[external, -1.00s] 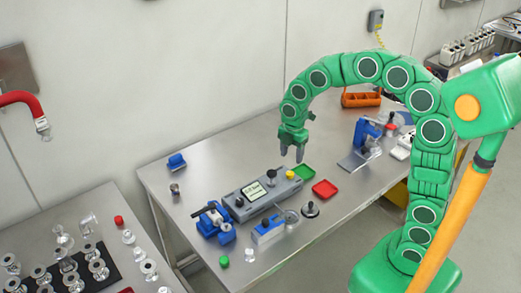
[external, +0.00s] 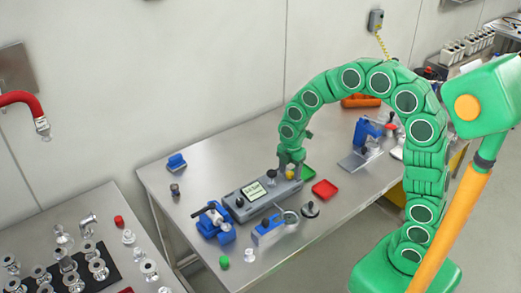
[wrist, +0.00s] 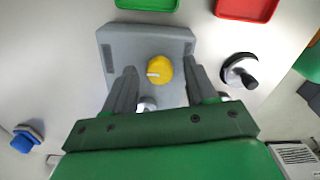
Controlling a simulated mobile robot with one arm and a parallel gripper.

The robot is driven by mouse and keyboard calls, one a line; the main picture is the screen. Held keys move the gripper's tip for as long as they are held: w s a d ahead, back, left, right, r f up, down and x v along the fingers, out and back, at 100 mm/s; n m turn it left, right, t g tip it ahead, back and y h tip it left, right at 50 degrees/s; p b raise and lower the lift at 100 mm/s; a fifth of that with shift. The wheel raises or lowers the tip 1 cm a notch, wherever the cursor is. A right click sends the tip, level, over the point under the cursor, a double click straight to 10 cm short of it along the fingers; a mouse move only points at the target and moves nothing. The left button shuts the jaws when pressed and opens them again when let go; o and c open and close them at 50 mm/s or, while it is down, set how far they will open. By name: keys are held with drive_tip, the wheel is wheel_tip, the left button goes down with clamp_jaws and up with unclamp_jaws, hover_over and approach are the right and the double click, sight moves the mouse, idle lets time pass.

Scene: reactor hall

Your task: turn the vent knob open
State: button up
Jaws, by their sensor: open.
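The yellow knob (wrist: 159,70) sits on top of a grey box (wrist: 118,48), with a pale pointer mark on its left side in the wrist view. My gripper (wrist: 162,73) is open, its two grey fingers on the left and right of the knob with a gap on both sides. In the external view my gripper (external: 290,162) is low over the right end of the grey panel (external: 253,206), largely hiding the knob. I take this to be the vent knob; no label on it is readable.
The panel has a small screen (external: 254,191) and a black knob (external: 271,175). A green tray (external: 309,173) and a red tray (external: 325,189) lie close by. A black handwheel (external: 310,209) stands near the panel. A blue clamp (external: 214,222) is at its left end.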

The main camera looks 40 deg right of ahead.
clamp_jaws()
